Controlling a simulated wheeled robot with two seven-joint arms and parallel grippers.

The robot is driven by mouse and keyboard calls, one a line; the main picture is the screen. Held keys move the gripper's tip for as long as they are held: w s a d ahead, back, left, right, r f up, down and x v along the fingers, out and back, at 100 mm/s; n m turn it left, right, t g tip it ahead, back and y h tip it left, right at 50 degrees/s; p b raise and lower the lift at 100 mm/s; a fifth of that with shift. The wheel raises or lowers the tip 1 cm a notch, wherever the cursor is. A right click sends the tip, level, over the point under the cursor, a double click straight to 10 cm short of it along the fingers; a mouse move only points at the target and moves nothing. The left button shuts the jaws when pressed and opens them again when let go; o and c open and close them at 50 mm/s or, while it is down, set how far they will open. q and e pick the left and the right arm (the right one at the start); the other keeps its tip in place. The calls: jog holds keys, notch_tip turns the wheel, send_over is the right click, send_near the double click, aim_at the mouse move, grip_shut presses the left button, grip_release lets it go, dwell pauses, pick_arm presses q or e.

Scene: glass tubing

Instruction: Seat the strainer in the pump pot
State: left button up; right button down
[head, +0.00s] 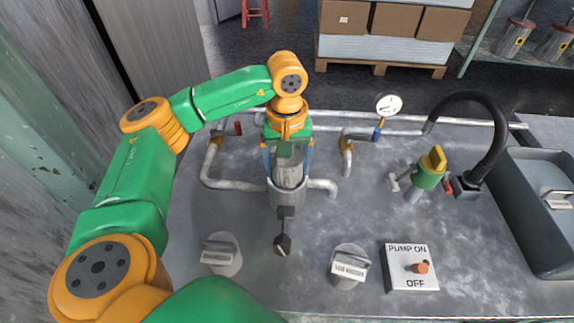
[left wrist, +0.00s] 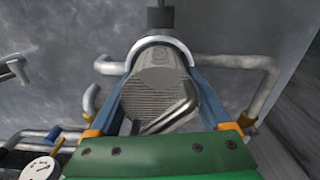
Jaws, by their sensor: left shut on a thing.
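My left gripper (head: 287,153) is shut on the grey strainer (head: 288,174), directly over the pump pot (head: 287,198) in the middle of the bench. In the left wrist view the strainer (left wrist: 157,82) shows a ribbed body and a thick bent handle between my blue fingers. The pale rim of the pot (left wrist: 163,41) curves around its far end. The strainer's lower part is hidden by the pot wall in the head view; I cannot tell how deep it sits. My right gripper is not in view.
Pipes (head: 232,185) run from the pot. Two round lids with bar handles (head: 221,254) (head: 348,265) lie in front. A pump switch box (head: 410,267), a green valve (head: 430,170), a black spout (head: 488,120) and a grey basin (head: 540,215) stand at right. A gauge (head: 389,104) is behind.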

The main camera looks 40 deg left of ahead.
pick_arm(q)
jog(key=shift+s+d+f, duration=0.1)
jog(key=shift+s+f, duration=0.2)
jog(key=shift+f, duration=0.15)
jog(key=o, duration=1.3)
jog(key=shift+o, duration=0.6)
jog(key=shift+d+f, duration=0.1)
jog(key=shift+d, duration=0.05)
jog(key=shift+r, duration=0.3)
jog(key=r+p, duration=0.1)
jog(key=r, duration=0.3)
jog(key=r+p, duration=0.1)
jog(key=r, duration=0.3)
jog(key=r+p, duration=0.2)
jog(key=r, duration=0.2)
jog(key=shift+w+a, duration=0.2)
jog(key=shift+w, duration=0.05)
jog(key=shift+r, duration=0.35)
jog(key=shift+a, duration=0.1)
